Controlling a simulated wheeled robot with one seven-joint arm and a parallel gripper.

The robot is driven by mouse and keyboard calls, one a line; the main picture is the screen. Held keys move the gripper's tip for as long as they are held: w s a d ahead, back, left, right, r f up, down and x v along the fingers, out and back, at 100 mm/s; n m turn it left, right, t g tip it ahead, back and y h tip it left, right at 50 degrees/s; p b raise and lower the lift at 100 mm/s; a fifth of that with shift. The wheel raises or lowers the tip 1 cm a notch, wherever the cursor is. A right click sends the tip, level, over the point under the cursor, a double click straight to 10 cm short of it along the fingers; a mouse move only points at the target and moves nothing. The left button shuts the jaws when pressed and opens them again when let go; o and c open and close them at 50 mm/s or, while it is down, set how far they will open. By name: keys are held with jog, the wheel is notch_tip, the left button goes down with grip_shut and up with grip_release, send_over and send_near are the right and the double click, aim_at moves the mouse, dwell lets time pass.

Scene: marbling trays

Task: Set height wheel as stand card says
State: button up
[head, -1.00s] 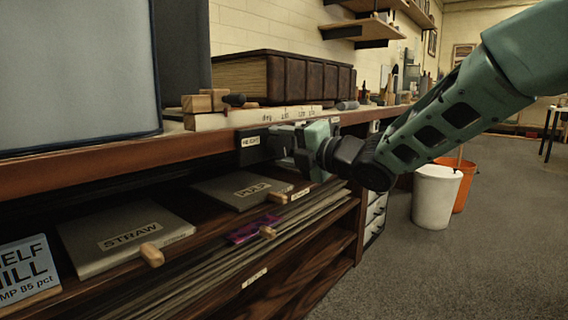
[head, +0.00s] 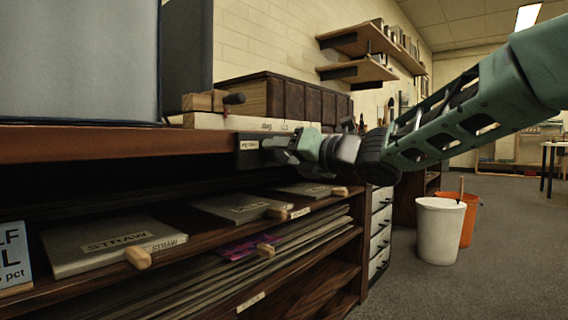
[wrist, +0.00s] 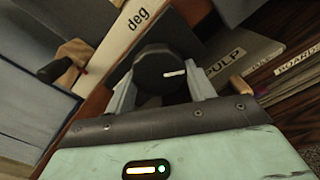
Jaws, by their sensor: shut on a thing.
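The height wheel (wrist: 160,76) is a dark round knob with a white mark, seen in the wrist view. The mark points right in that picture. My gripper (wrist: 162,92) is shut on the wheel, one finger on each side. In the head view my gripper (head: 286,150) reaches from the right to a dark plate (head: 248,158) with a small label under the shelf edge, and hides the wheel there. A pale scale strip (head: 240,122) lies above; it reads "deg" in the wrist view (wrist: 128,38). A blue card (head: 12,262) at far left is cut off, its text partly showing "pct".
Below, a shelf holds boards marked STRAW (head: 110,245) and others with wooden knobs. White (head: 438,230) and orange (head: 466,215) buckets stand on the floor at right, with open floor beyond.

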jog(key=shift+f, duration=0.1)
dwell(0.3)
jog(key=o, duration=0.9)
jog(key=shift+o, duration=0.2)
jog(key=shift+d, duration=0.1)
jog(key=shift+s+d, duration=0.2)
jog(key=p+v, duration=0.5)
jog(key=v, duration=1.1)
jog(key=shift+s+d, duration=0.3)
